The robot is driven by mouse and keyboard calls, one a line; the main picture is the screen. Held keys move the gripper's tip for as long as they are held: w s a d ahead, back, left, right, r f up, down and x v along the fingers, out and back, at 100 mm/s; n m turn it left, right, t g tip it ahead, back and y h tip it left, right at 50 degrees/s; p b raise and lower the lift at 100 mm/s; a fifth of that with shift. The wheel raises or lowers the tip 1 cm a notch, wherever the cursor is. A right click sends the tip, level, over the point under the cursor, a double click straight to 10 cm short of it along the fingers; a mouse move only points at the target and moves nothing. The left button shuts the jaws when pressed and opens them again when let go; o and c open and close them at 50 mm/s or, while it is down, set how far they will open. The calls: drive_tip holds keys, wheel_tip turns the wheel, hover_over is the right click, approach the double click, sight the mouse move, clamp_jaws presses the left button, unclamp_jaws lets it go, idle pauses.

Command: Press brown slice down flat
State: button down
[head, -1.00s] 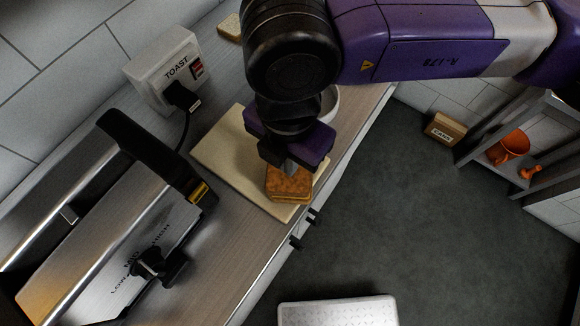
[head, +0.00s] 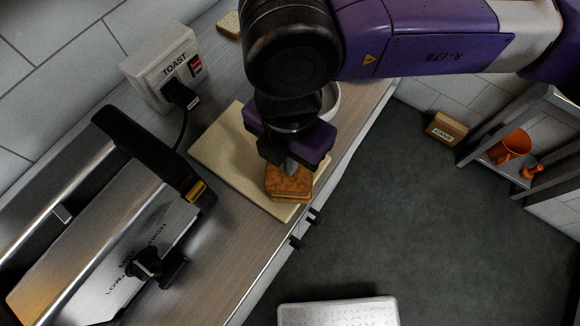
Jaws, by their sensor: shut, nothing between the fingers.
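The brown slice (head: 289,182) is the top layer of a small stack on the cream board (head: 222,146). A yellowish layer and a lower slice show at the stack's front edge. The brown slice looks close to level. My gripper (head: 290,168) is shut and points down over the rear part of the slice. Its fingertips are at or just above the slice; I cannot tell whether they touch. My gripper hides the far side of the stack.
A metal toaster press with a black handle (head: 148,150) stands left of the board. Behind are a TOAST socket box (head: 165,72) with a cord, another bread slice (head: 229,25) and a white bowl (head: 331,103). The counter's right edge drops to the floor.

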drive_tip(key=shift+f+b, duration=0.45)
drive_tip(key=shift+b, duration=0.1)
idle(1.9)
drive_tip(key=shift+r+p, duration=0.95)
drive_tip(key=shift+r, duration=2.15)
